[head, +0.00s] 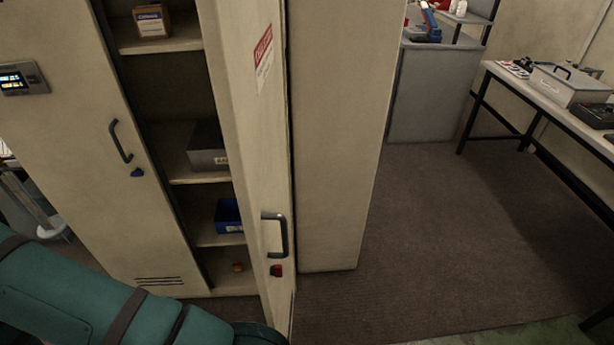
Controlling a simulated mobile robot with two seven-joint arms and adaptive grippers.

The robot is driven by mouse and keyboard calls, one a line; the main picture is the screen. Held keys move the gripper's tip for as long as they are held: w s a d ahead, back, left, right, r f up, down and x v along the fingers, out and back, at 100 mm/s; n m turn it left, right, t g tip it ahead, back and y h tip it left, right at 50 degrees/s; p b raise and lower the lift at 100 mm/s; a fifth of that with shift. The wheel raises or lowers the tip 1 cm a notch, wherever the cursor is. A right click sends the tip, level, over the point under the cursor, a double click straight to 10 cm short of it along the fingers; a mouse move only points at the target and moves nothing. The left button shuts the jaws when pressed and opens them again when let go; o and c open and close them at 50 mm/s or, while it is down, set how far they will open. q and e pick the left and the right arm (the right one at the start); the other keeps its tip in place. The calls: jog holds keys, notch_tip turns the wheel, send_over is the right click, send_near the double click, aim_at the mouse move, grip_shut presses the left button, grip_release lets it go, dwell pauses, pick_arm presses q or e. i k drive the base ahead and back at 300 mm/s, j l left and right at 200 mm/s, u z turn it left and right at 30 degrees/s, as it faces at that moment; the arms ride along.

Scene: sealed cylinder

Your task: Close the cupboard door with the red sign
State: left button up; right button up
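The cupboard door with the red sign (256,150) stands open and swung out toward me, seen nearly edge-on. Its red and white sign (263,58) is near the top. A dark handle (275,235) and a small red latch (276,270) are on its lower part. The cupboard's left door (70,130) is shut, with a dark handle and a blue latch. My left arm, teal, comes in from the lower left and ends near the bottom of the open door. Its gripper is not visible. My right gripper is not in view.
The open cupboard's shelves hold a small box (152,21), a grey box (208,146), and a blue bin (229,215). The cupboard's side panel (335,130) is right of the door. Free floor (430,230) lies further right, before a table with a case (570,84).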

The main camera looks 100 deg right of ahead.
aim_at(242, 40)
jog(key=k+j+z, duration=0.2)
jog(key=k+z, duration=0.5)
jog(key=z, duration=0.5)
jog(key=i+z, duration=0.15)
jog(key=z, duration=0.8)
jog(key=i+j+z, duration=0.1)
jog(key=z, duration=0.4)
